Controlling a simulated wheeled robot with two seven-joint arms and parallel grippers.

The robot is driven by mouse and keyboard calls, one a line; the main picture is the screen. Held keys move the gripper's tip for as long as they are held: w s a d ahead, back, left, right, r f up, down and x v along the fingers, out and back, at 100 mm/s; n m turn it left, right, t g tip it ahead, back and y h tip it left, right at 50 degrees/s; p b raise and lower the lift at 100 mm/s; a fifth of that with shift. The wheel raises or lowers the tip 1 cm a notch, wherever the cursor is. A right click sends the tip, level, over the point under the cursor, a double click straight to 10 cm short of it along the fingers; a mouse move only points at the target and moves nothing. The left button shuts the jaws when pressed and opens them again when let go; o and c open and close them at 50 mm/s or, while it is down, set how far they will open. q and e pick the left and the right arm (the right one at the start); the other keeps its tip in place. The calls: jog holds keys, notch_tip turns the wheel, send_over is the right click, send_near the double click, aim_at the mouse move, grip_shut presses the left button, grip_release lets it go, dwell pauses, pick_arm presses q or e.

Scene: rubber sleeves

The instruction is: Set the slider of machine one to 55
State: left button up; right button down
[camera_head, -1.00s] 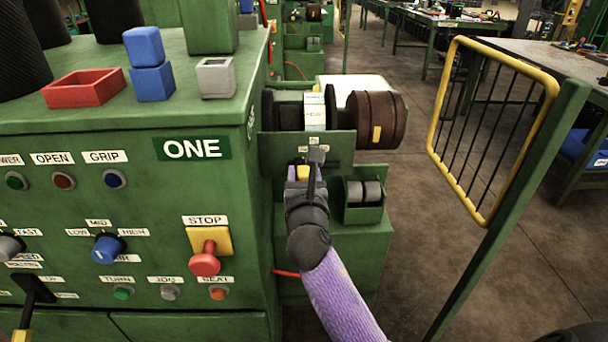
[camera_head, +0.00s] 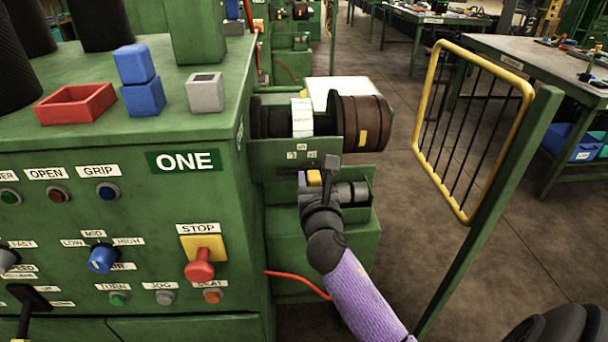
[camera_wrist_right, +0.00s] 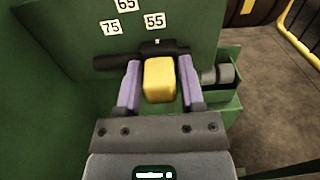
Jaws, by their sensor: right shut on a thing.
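Machine one (camera_head: 205,215) is the green cabinet with the ONE sign, at the left of the head view. Its slider has a yellow knob (camera_wrist_right: 159,80) on a dark horizontal rail (camera_wrist_right: 115,62), under a green plate with labels 75, 65 and 55. In the wrist view the small white mark above the knob stands just below the 55 label (camera_wrist_right: 154,21). My right gripper (camera_head: 315,178) is shut on the yellow knob, one purple finger on each side; the knob (camera_head: 314,177) is partly hidden in the head view. My left gripper is not in view.
A brown roller (camera_head: 362,122) sits above and right of the slider. A green box with grey rolls (camera_head: 352,192) is close on its right. A yellow-framed guard (camera_head: 436,75) stands further right. Blue blocks (camera_head: 142,98) and a red tray (camera_head: 75,103) lie on the machine top.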

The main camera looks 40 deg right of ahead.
jog(key=c, duration=0.7)
grip_release()
jog(key=shift+d, duration=0.1)
jog(key=o, duration=0.3)
jog(key=shift+s+d, duration=0.1)
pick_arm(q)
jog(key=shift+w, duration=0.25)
pick_arm(e)
jog(key=shift+o, duration=0.2)
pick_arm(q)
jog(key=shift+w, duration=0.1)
pick_arm(e)
jog(key=shift+s, duration=0.25)
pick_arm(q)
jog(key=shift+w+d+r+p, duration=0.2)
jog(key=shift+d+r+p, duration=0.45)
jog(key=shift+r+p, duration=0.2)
pick_arm(e)
jog(key=v, duration=0.9)
jog(key=shift+a, duration=0.3)
jog(key=shift+s, duration=0.15)
